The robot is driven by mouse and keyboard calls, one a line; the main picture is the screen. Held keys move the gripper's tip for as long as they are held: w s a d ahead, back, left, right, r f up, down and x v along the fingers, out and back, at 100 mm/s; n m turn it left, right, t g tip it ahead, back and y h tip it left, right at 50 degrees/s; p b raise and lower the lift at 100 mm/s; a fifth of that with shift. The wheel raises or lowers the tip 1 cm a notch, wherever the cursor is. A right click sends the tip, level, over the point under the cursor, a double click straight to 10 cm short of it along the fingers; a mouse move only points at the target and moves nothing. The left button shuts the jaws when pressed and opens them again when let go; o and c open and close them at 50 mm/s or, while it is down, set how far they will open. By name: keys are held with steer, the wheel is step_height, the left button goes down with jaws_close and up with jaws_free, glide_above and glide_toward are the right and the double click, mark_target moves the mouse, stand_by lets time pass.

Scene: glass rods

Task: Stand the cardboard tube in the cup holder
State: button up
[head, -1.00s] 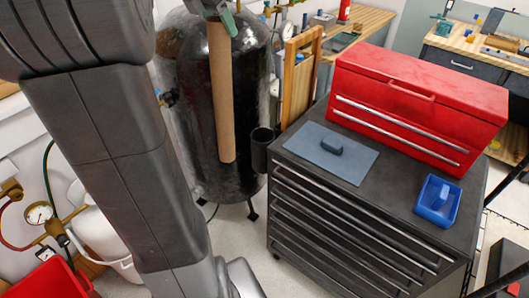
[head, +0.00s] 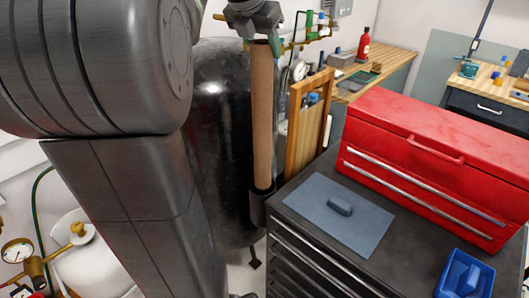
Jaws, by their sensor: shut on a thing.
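The long brown cardboard tube (head: 263,115) hangs almost upright from my gripper (head: 262,38) at the top of the head view. My gripper is shut on the tube's upper end. The black cup holder (head: 259,211) is fixed to the left side of the dark tool cabinet. The tube's lower end lines up with the cup holder's mouth and overlaps its rim in the picture. I cannot tell for sure whether the end is inside the cup or just above it.
The cabinet (head: 375,238) bears a blue-grey mat (head: 320,219) with a dark block, a red toolbox (head: 430,160) and a blue bin (head: 452,285). A black tank (head: 221,130) stands behind the tube. A wooden frame (head: 307,135) leans behind the cabinet.

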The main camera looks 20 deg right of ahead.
mark_target(263, 111)
step_height(263, 111, down, 17)
steer(key=shift+f+b, duration=0.1)
steer(key=shift+b, duration=0.3)
steer(key=shift+f, duration=0.1)
steer(key=o, duration=1.3)
steer(key=shift+r, duration=0.25)
steer(key=v, duration=1.2)
steer(key=shift+s+a+f, duration=0.1)
